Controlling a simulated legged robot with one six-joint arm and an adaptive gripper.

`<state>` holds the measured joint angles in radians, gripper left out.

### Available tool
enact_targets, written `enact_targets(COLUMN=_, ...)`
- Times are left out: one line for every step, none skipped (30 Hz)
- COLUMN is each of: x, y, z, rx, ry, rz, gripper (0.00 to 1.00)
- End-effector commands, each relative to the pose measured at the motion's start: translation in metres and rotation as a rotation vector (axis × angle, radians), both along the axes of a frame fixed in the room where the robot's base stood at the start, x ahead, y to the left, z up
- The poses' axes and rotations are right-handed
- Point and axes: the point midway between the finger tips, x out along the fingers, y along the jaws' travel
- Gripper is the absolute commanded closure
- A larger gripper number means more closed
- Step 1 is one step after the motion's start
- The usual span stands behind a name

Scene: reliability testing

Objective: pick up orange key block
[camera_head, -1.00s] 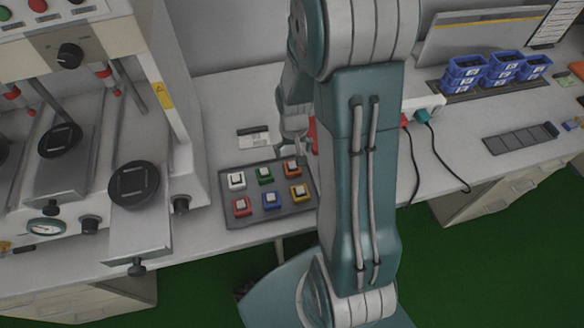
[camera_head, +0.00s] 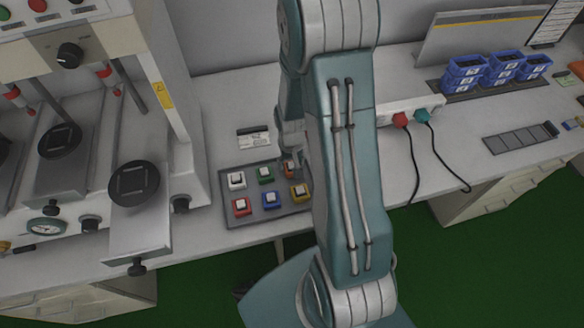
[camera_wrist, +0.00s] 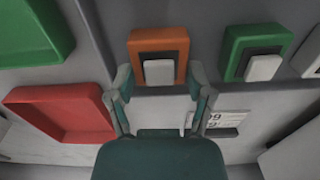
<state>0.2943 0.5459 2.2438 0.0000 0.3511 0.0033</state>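The orange key block (camera_head: 288,171) with a white cap sits at the back right of a grey tray (camera_head: 238,218), partly hidden by my gripper (camera_head: 291,153) in the head view. In the wrist view the orange key block (camera_wrist: 142,42) lies just beyond the fingertips of my gripper (camera_wrist: 160,72). The two fingers are spread apart, with the white cap between their tips in the picture. Nothing appears held. Whether the fingers touch the block cannot be told.
Beside it are a green key block (camera_head: 265,175) and a yellow one (camera_head: 299,192). White (camera_head: 236,181), red (camera_head: 241,206) and blue (camera_head: 271,200) blocks share the tray. A press machine (camera_head: 180,110) stands left. Blue bins (camera_head: 497,70) stand far right.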

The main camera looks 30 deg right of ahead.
Motion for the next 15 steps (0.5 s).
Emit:
enact_targets(x=-0.0003, y=0.0002, z=-0.0003, rx=0.0, ry=0.001, rz=0.0, gripper=0.85)
enact_targets(x=-0.0003, y=0.0001, z=-0.0004, rx=0.0, ry=0.001, rz=0.0, gripper=0.85)
enact_targets(x=-0.0004, y=0.0001, z=-0.0004, rx=0.0, ry=0.001, rz=0.0, gripper=0.85)
enact_targets(x=-0.0004, y=0.0001, z=-0.0004, rx=0.0, ry=0.001, rz=0.0, gripper=0.85)
enact_targets(x=-0.0004, y=0.0001, z=-0.0004, rx=0.0, ry=0.001, rz=0.0, gripper=0.85)
enact_targets(x=-0.0004, y=0.0002, z=-0.0004, rx=0.0, ry=0.001, rz=0.0, gripper=0.85)
enact_targets(x=-0.0004, y=0.0002, z=-0.0005, rx=0.001, ry=0.002, rz=0.0, gripper=0.85)
enact_targets(x=-0.0005, y=0.0003, z=-0.0005, rx=0.001, ry=0.002, rz=0.0, gripper=0.85)
enact_targets(x=-0.0006, y=0.0003, z=-0.0005, rx=0.001, ry=0.002, rz=0.0, gripper=0.85)
enact_targets(x=-0.0006, y=0.0003, z=-0.0005, rx=0.001, ry=0.002, rz=0.0, gripper=0.85)
enact_targets(x=-0.0006, y=0.0003, z=-0.0003, rx=0.001, ry=0.002, rz=0.0, gripper=0.85)
enact_targets(x=-0.0005, y=0.0003, z=0.0002, rx=0.001, ry=0.002, rz=0.0, gripper=0.85)
enact_targets(x=-0.0004, y=0.0003, z=0.0008, rx=0.001, ry=0.002, rz=0.0, gripper=0.85)
enact_targets(x=-0.0002, y=0.0003, z=0.0016, rx=0.001, ry=0.002, rz=0.0, gripper=0.85)
enact_targets(x=0.0002, y=0.0003, z=0.003, rx=0.0, ry=0.001, rz=0.0, gripper=0.85)
